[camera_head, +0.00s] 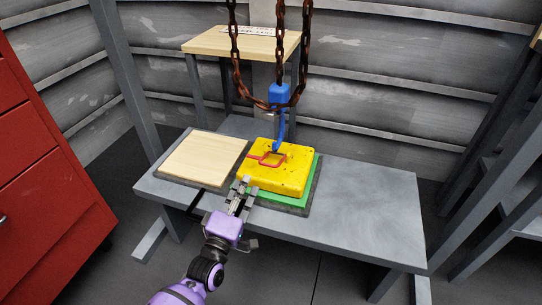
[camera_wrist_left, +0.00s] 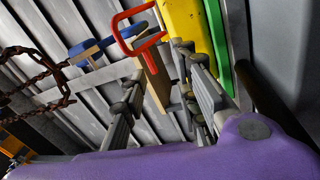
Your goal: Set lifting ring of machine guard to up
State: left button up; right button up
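The yellow machine guard (camera_head: 292,180) sits on a green base on the grey bench. Its red lifting ring (camera_head: 270,163) is on its top; in the wrist view the ring (camera_wrist_left: 124,34) stands out from the yellow body (camera_wrist_left: 184,25), but its exact angle is hard to tell. A blue hook (camera_head: 278,143) hangs close above and behind the ring. My left gripper (camera_head: 242,187) is at the guard's near left corner. In the wrist view its fingers (camera_wrist_left: 160,85) are apart with nothing between them, and the ring lies beyond the tips. My right gripper is not in view.
Rusty chains (camera_head: 279,62) hang over the guard with a blue hook block (camera_head: 279,93). A pale wooden board (camera_head: 203,158) lies left of the guard. The bench's right part (camera_head: 370,210) is clear. A small wooden-topped stand (camera_head: 215,43) is behind; a red cabinet (camera_head: 45,150) is left.

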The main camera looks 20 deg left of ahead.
aim_at(253, 158)
pick_arm(q)
jog(key=w+r, duration=0.1)
jog(key=w, duration=0.1)
jog(key=w+r+n+b, duration=0.1)
jog(key=w, duration=0.1)
jog(key=w+n, duration=0.1)
jog(key=w, duration=0.1)
jog(key=shift+r+t+b, duration=0.3)
jog(key=shift+r+b, duration=0.1)
jog(key=shift+w+r, duration=0.1)
jog(key=shift+w, duration=0.2)
jog(key=shift+w+r, duration=0.1)
jog(key=shift+w, duration=0.15)
grip_shut()
jog(key=shift+r, duration=0.1)
